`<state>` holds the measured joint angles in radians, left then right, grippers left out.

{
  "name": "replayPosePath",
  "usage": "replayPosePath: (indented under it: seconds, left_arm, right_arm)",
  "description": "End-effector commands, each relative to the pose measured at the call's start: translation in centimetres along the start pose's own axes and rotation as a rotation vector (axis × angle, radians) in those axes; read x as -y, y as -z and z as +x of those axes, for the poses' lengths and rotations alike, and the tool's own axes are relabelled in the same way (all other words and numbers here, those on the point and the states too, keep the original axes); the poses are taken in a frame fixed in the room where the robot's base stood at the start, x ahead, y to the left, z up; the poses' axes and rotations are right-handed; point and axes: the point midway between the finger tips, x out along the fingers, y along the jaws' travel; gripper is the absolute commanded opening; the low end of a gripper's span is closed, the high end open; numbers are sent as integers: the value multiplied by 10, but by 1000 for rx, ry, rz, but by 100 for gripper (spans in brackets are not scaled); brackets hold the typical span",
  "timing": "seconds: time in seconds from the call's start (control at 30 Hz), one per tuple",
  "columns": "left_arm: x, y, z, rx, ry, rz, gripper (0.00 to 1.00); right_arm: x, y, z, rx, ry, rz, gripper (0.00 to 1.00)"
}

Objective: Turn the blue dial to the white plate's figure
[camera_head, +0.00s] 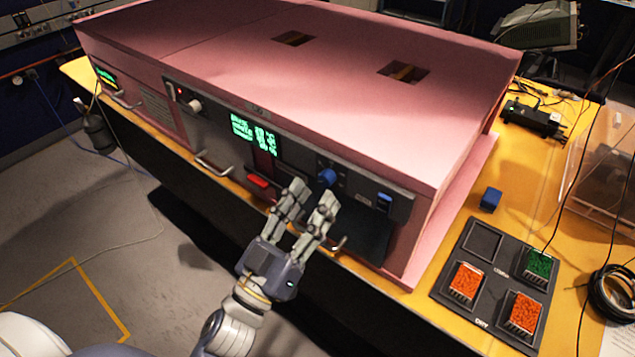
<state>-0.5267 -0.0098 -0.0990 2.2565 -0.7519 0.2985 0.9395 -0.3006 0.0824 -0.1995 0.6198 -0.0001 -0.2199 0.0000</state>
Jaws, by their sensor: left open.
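The blue dial (327,178) sits on the dark front panel (225,125) of the pink foam enclosure (290,60). My left gripper (309,197) is open, with its fingers pointing up at the panel just below the dial. Its fingertips are close to the dial; I cannot tell whether they touch it. A display (253,134) with green text is lit left of the dial, too small to read. I cannot make out a white plate or its figure. My right gripper is not in view.
A red button (258,181) and handles lie along the panel's lower part. A blue block (490,199) and a dark tray (463,317) with orange and green blocks stand on the yellow table at right. A black device (534,118) lies behind. Grey floor is open at left.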

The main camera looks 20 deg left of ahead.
Motion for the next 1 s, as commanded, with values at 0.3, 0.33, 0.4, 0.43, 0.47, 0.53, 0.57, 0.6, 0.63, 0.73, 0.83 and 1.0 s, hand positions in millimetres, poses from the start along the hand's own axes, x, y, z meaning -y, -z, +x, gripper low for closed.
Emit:
replayPosePath:
  seconds: [0.3, 0.33, 0.4, 0.43, 0.47, 0.53, 0.57, 0.6, 0.63, 0.73, 0.83, 1.0]
  left_arm:
    - [0, 0, 24, 0, 0, -2, 43]
    - [0, 0, 24, 0, 0, -2, 43]
    - [0, -1, 25, 1, 0, -2, 43]
    - [0, -1, 25, 1, 0, -2, 43]
    - [0, -1, 25, 1, 0, -2, 43]
    - [0, -1, 25, 1, 0, -2, 43]
    - [0, -1, 25, 0, 0, -2, 43]
    - [0, -1, 25, 0, 0, -2, 38]
    - [0, -1, 25, 0, 0, -2, 32]
    - [0, -1, 25, 0, 0, -2, 9]
    - [0, 0, 25, 0, 0, -1, 0]
    - [0, 0, 25, 0, -1, 3, 0]
  right_arm:
    - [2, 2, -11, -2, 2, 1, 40]
    - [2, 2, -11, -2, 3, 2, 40]
    - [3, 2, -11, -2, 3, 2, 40]
    - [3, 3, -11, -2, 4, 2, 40]
    - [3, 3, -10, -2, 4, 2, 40]
    - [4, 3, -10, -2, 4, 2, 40]
    - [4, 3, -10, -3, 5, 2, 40]
    - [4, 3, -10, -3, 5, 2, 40]
    - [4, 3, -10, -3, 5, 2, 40]
    - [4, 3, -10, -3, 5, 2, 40]
    - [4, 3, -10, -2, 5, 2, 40]
    - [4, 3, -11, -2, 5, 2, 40]
